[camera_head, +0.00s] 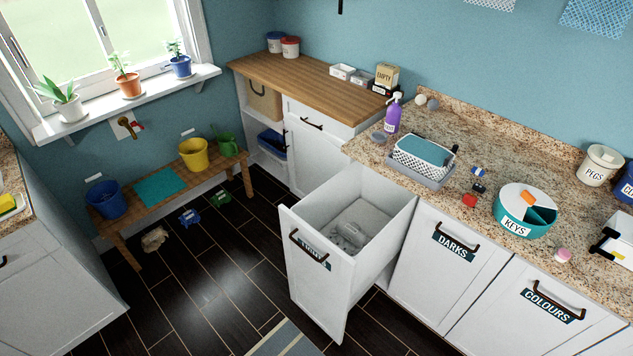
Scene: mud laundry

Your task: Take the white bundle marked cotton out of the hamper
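The hamper (320,277) is a white pull-out bin, standing open from under the counter near the middle of the camera_head view. A dark label, partly hidden by its handle, is on its front. Inside, a pale grey-white crumpled bundle (347,237) lies low against the bin's floor. No cotton marking can be read on it at this size. The bin's front wall hides part of its inside. Neither of my grippers is in view.
Shut fronts marked DARKS (452,243) and COLOURS (548,306) stand right of the hamper. The granite counter above holds a purple bottle (393,113), a basket (423,158) and a round KEYS box (525,210).

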